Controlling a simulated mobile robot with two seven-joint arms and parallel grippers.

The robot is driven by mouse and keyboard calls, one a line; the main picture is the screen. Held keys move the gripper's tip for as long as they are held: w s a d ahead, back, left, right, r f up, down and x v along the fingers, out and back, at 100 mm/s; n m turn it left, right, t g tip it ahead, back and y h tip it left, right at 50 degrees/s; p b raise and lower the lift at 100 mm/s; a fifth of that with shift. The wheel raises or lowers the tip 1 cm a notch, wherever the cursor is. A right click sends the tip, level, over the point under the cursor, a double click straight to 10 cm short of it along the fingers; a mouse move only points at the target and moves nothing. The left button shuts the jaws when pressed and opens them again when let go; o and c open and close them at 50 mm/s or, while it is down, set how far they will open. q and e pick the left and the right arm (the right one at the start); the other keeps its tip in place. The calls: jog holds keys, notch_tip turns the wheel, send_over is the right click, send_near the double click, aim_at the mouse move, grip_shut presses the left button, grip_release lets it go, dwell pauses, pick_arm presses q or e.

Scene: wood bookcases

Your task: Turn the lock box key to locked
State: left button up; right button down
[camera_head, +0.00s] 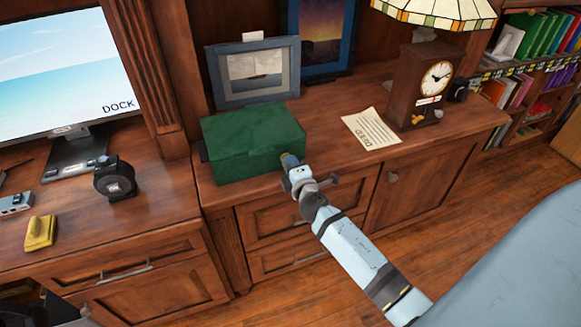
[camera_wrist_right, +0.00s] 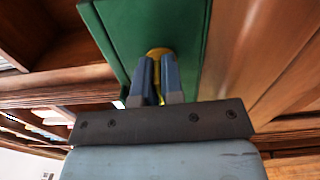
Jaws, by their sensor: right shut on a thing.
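The lock box (camera_head: 252,138) is a green box on the wood cabinet top, below the framed boat picture; its green front also fills the upper middle of the right wrist view (camera_wrist_right: 190,30). My right gripper (camera_head: 290,160) is at the right part of the box's front. In the right wrist view its two blue-grey fingers (camera_wrist_right: 160,82) are closed around a yellow key (camera_wrist_right: 158,52) at the box front. The fingers hide most of the key, so I cannot tell its angle. My left gripper is not in view.
A paper sheet (camera_head: 370,129) and a wooden clock (camera_head: 424,85) stand to the right on the cabinet top (camera_head: 330,140). Framed pictures (camera_head: 254,72) are behind the box.

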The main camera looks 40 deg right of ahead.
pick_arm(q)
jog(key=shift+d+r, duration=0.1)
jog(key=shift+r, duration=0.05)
pick_arm(e)
jog(key=shift+m, duration=0.4)
jog(key=c, duration=1.3)
grip_release()
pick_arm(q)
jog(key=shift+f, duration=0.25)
pick_arm(e)
jog(key=shift+s, duration=0.1)
pick_arm(q)
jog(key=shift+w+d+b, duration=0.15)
jog(key=shift+b, duration=1.1)
pick_arm(e)
jog(key=v, duration=1.3)
jog(key=shift+s+a, duration=0.1)
jog(key=shift+s, duration=0.2)
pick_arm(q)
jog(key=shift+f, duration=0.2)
